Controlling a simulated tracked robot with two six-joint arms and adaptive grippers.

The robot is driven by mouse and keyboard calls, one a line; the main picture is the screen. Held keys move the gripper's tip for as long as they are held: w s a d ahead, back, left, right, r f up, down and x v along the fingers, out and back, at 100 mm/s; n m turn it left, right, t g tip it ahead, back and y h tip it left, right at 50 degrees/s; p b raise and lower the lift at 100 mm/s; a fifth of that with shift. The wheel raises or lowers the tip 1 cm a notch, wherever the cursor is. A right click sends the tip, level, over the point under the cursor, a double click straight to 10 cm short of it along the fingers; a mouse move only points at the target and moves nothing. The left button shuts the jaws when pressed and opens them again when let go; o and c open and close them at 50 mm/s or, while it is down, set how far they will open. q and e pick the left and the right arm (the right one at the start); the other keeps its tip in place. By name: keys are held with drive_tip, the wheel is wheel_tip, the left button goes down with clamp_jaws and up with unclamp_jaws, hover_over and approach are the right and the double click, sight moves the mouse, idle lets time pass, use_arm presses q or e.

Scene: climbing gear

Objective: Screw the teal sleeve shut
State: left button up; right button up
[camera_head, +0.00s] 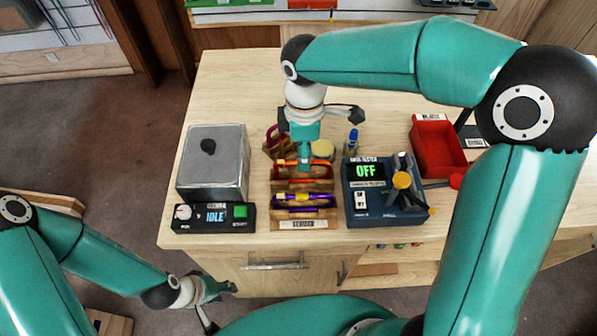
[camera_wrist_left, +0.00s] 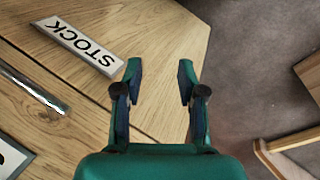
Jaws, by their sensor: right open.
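My right gripper (camera_head: 304,155) hangs over the back part of a wooden rack (camera_head: 304,224), pointing down at the orange-red carabiner (camera_head: 318,171). Its jaws are open, but the view from above does not show the fingertips clearly or whether they touch anything. A purple carabiner (camera_head: 300,198) lies in the front of the rack. I cannot tell a teal sleeve apart from the teal gripper there. My left gripper (camera_head: 214,303) is low in front of the table; in the left wrist view it (camera_wrist_left: 158,68) is open and empty.
A grey lidded box (camera_head: 212,165) stands left, behind a panel reading IDLE (camera_head: 214,218). A blue tester reading OFF (camera_head: 370,205) stands right of the rack, with a red bin (camera_head: 437,145) beyond. A STOCK label (camera_wrist_left: 78,45) is on the wood near my left gripper.

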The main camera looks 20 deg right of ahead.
drive_tip(key=shift+w, duration=0.2)
drive_tip(key=shift+f+b, duration=1)
drive_tip(key=shift+f, duration=0.4)
drive_tip(key=shift+s+a, duration=0.15)
drive_tip(key=shift+s, duration=0.55)
drive_tip(key=shift+r, duration=0.1)
